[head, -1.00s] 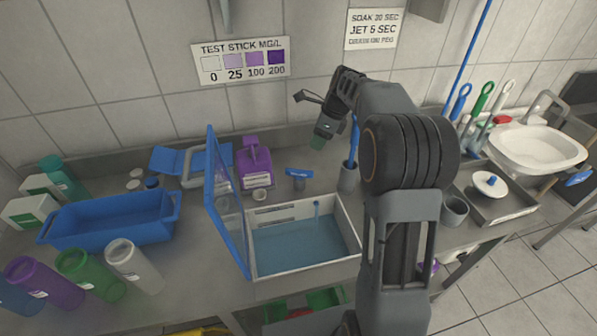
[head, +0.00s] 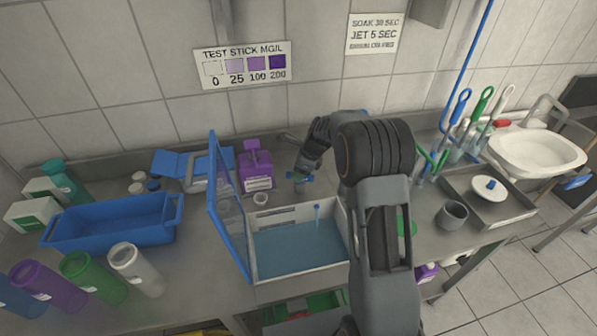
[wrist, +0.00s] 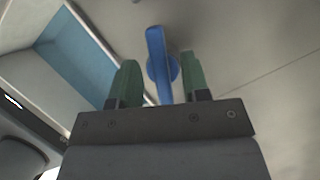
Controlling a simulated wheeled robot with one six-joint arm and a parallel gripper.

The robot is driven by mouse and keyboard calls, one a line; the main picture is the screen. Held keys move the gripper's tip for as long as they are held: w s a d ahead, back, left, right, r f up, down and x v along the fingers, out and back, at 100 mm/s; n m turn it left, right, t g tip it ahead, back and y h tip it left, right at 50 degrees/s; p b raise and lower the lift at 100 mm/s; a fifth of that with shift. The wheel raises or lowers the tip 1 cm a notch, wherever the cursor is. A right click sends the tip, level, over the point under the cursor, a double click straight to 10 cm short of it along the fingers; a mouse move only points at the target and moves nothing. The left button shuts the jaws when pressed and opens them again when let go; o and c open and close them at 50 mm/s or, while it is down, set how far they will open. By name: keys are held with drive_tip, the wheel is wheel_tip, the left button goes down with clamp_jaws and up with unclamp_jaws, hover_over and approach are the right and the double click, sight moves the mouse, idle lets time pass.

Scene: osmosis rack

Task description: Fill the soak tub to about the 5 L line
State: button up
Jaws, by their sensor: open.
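A white rectangular tub (head: 255,277) stands at the counter's front middle, its blue-framed clear lid (head: 222,200) raised on the left. Its inside shows a flat blue surface; I cannot tell whether that is water or floor, and no litre line is readable. A blue lever handle (head: 305,179) on a small grey post is behind the tub. My gripper (head: 301,172) is over this handle. In the wrist view the blue lever (wrist: 158,60) lies between the green fingertips of my open gripper (wrist: 160,75), with gaps at both sides.
A blue basin (head: 60,236), a purple jug (head: 257,170) and several coloured bottles (head: 92,277) stand left. A grey cup (head: 452,215), a metal tray (head: 505,217) and a white sink (head: 540,150) are right. The tiled wall closes the back.

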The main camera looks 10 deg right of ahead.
drive_tip(key=shift+a+f, duration=0.1)
drive_tip(key=shift+f, duration=0.15)
drive_tip(key=c, duration=0.6)
drive_tip(key=n+g, duration=0.1)
drive_tip(key=n, duration=0.1)
drive_tip(key=n+p, duration=0.1)
drive_tip(key=n, duration=0.2)
drive_tip(key=shift+s+g, duration=0.1)
drive_tip(key=shift+g, duration=0.3)
drive_tip(key=o, duration=0.6)
drive_tip(key=shift+y, duration=0.3)
drive_tip(key=shift+r, duration=0.1)
